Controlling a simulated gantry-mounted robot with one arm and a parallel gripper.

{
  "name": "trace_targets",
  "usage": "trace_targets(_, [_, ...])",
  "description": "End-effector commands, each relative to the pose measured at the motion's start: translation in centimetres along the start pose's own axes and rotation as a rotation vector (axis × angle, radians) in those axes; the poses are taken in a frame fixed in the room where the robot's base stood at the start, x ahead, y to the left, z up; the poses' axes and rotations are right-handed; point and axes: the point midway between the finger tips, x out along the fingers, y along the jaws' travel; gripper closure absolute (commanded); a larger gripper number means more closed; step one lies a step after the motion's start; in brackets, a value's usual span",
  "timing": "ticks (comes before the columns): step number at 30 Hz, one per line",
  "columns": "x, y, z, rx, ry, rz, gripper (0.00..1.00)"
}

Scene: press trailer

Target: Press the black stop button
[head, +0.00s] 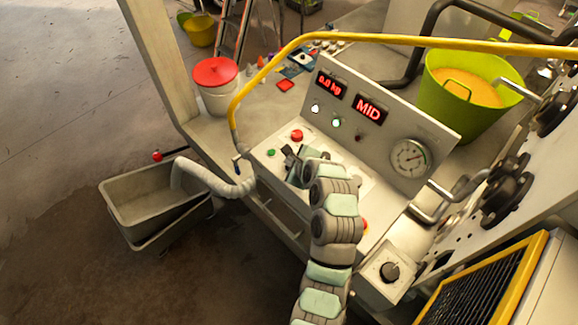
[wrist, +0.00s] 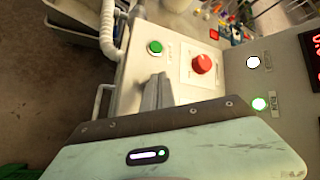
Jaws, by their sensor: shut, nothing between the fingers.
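My gripper (head: 289,153) is shut and empty over the sloped control panel, close to the green button (head: 270,152) and the red mushroom button (head: 297,135). In the wrist view my shut fingers (wrist: 156,92) stand in front of the panel, below the green button (wrist: 155,47) and the red button (wrist: 202,64). I cannot make out a black stop button clearly in either view; my gripper and arm hide part of the panel. Whether the fingertips touch the panel cannot be told.
A yellow rail (head: 400,38) arches over the panel. The upright display board (head: 385,125) with lit readouts and a gauge rises behind it. A black knob (head: 389,271) sits on a box at lower right. A grey hose (head: 215,183) and bin (head: 150,200) are left.

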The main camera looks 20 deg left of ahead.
Motion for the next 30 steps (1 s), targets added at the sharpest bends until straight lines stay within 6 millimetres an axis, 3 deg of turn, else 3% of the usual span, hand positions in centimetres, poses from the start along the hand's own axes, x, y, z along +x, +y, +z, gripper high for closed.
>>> trace_targets(30, [0.84,0.63,-0.68,0.001,0.001,0.001,1.0])
